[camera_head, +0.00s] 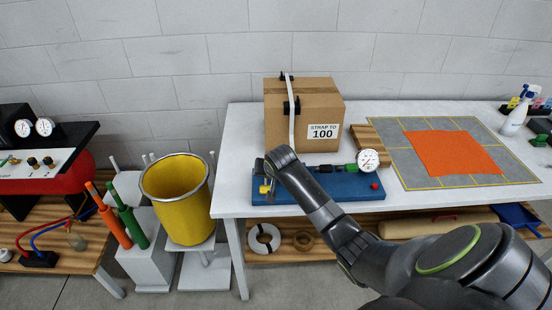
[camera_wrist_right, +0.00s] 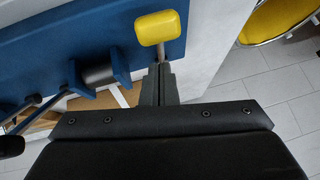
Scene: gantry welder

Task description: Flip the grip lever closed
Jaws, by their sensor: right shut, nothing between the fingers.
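The grip lever shows in the right wrist view as a yellow knob (camera_wrist_right: 157,27) on a thin metal stem. In the head view the yellow knob (camera_head: 264,189) is small, at the left end of the blue tensioner base (camera_head: 345,188). My right gripper (camera_wrist_right: 160,80) is shut and empty. Its fingertips are right at the lever's stem, just below the knob in the wrist view; I cannot tell whether they touch. In the head view my right arm reaches over the base and hides part of its left end. My left gripper is in neither view.
A cardboard box (camera_head: 309,112) with a white strap (camera_head: 291,125) stands behind the base. A dial gauge (camera_head: 368,160) sits at the base's right. A grey mat with an orange sheet (camera_head: 450,153) lies further right. A yellow bin (camera_head: 175,205) stands left of the table.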

